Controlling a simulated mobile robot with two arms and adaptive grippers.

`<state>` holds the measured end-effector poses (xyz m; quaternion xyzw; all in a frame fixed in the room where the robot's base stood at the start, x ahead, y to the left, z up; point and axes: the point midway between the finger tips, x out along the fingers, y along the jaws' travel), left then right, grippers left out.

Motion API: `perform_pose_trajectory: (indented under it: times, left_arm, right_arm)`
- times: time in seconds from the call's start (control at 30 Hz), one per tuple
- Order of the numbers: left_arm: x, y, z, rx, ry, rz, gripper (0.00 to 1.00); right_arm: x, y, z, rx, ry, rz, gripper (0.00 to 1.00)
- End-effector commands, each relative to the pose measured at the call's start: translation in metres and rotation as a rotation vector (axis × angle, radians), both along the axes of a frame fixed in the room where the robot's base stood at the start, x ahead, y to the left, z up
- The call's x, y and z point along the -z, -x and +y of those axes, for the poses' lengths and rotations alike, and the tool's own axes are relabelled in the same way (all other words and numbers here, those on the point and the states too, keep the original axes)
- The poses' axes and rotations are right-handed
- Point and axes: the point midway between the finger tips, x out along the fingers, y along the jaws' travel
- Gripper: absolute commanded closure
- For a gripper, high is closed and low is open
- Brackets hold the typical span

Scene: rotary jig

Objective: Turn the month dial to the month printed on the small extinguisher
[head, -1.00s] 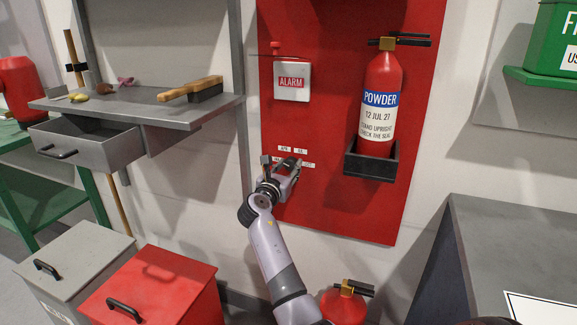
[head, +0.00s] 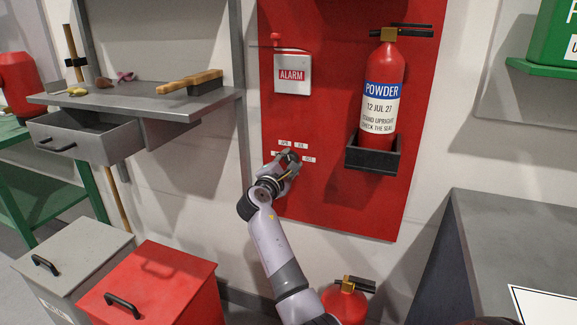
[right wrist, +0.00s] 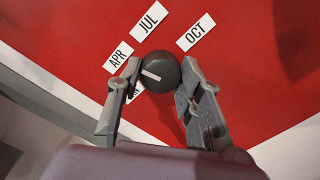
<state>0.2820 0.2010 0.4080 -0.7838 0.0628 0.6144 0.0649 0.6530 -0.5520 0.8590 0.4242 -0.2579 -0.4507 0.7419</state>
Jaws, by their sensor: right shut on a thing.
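The month dial (right wrist: 163,66) is a dark round knob with a white mark, on the red panel. Labels APR (right wrist: 120,57), JUL (right wrist: 150,19) and OCT (right wrist: 196,31) surround it; a fourth is mostly hidden by a finger. The mark points left, nearer APR than JUL in the right wrist view. My right gripper (right wrist: 161,78) is shut on the dial, one finger on each side. An extinguisher (head: 384,72) in a panel bracket reads POWDER, 12 JUL 27. Another extinguisher (head: 344,304) stands low at the bottom; its label is not visible. My left gripper is not in view.
An alarm box (head: 292,74) is above the dial. The black bracket (head: 372,158) juts out at its right. A shelf with an open drawer (head: 82,146) is at left. Grey and red bins (head: 165,290) stand below; a grey counter (head: 520,235) is at right.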

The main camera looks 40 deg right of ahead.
Motion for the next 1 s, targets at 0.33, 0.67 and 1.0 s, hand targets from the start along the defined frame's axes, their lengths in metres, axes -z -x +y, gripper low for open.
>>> perform_pose_trajectory:
  times: [0.33, 0.67, 1.0]
  left_arm:
    - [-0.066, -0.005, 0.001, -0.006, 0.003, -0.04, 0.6]
    - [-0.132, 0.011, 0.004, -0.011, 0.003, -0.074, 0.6]
    - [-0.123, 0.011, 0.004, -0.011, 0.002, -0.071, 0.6]
  right_arm:
    - [0.003, 0.0, 0.0, 0.002, -0.153, -0.292, 0.94]
    - [0.003, 0.0, 0.0, 0.003, -0.278, -0.533, 0.94]
    - [0.002, 0.0, 0.0, 0.004, -0.352, -0.673, 0.94]
